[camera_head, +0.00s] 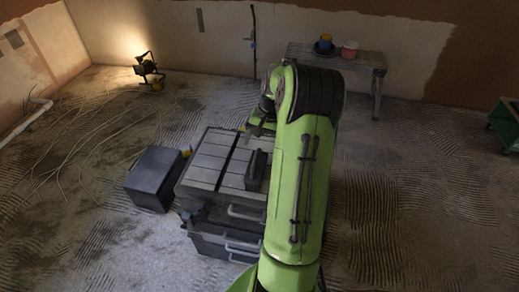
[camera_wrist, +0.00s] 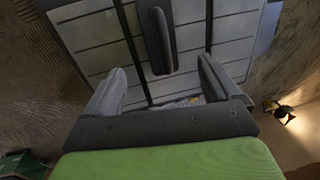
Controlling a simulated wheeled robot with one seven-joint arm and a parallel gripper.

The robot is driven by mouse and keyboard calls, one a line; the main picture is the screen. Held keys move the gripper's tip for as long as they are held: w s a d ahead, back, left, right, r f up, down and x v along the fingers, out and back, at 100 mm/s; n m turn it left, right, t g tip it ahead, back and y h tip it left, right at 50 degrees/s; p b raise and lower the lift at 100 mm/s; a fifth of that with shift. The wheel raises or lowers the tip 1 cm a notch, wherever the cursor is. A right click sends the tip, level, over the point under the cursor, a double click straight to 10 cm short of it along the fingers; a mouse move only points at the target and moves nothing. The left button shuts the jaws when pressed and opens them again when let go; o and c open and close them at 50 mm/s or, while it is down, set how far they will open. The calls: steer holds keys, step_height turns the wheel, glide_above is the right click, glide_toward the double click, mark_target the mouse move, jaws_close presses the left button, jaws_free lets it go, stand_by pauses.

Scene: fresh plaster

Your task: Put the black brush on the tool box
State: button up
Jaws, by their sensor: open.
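The tool box (camera_head: 208,160) is a dark grey stacked case with a lighter panelled lid, standing on the floor at centre. Its lid fills much of the wrist view (camera_wrist: 188,37). A long dark piece that looks like the black brush (camera_head: 256,171) lies on the lid, near my arm. In the wrist view the brush (camera_wrist: 156,38) lies ahead of and between my fingers, with clear gaps on both sides. My gripper (camera_wrist: 161,66) is open and empty above the lid. In the head view it is partly hidden behind my green arm.
A dark box (camera_head: 153,180) stands on the floor left of the tool box. A work lamp (camera_head: 147,68) with loose cables is at the back left. A green cart (camera_head: 505,125) is at right.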

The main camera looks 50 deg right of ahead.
steer(key=a+r+n+h, duration=0.1)
steer(key=a+r+n, duration=0.2)
steer(key=a+r, duration=0.55)
steer(key=a+r+n+h, duration=0.1)
steer(key=a+r+n, duration=0.3)
steer(key=a, duration=0.7)
steer(key=s+a+r+n+t+y, duration=0.1)
steer(key=s+a+n+t, duration=0.3)
steer(key=s+a, duration=0.9)
steer(key=shift+s+r+n, duration=0.45)
steer(key=shift+s+n, duration=0.15)
steer(key=shift+n, duration=0.2)
